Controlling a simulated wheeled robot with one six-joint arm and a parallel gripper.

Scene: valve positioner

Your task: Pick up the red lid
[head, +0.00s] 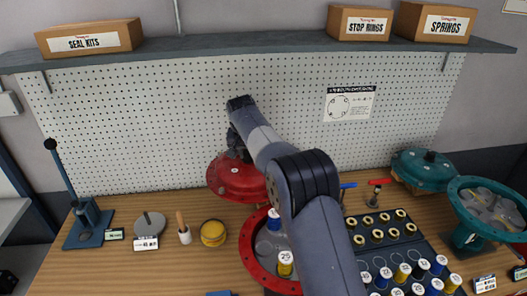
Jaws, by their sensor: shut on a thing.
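The red lid (236,180) is a round domed cover at the picture's centre left, raised a little above the wooden bench and close in front of the pegboard. My gripper (238,152) is above the lid's top and shut on it; its fingers are mostly hidden behind my wrist. A red round housing (249,258) with an open top stands below and in front of the lid. Inside it is a yellow numbered cylinder (285,262) and a blue-and-white one (273,220). My arm covers the housing's right part.
A dark tray (425,243) of numbered cylinders and rings lies right. A teal lid (425,166) and teal housing (491,205) stand at far right. A blue lever press (88,222), grey disc (150,224) and yellow round item (213,232) are left. A shelf (250,42) hangs above.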

